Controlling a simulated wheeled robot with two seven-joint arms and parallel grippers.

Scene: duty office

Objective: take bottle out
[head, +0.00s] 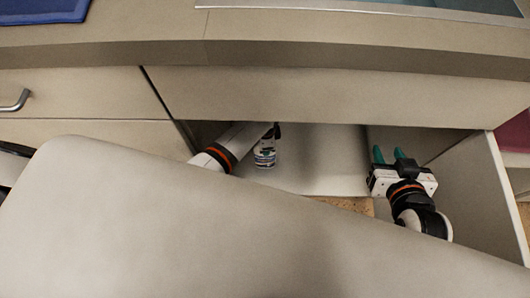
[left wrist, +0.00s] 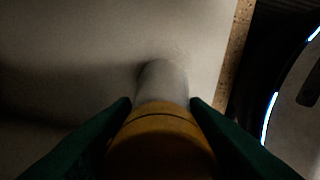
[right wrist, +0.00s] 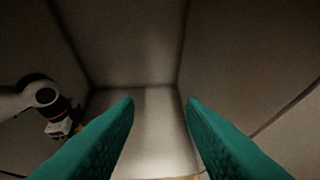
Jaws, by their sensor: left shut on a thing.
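A closed drawer with a handle (head: 14,101) is at the left. A large pale part covers the lower head view.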

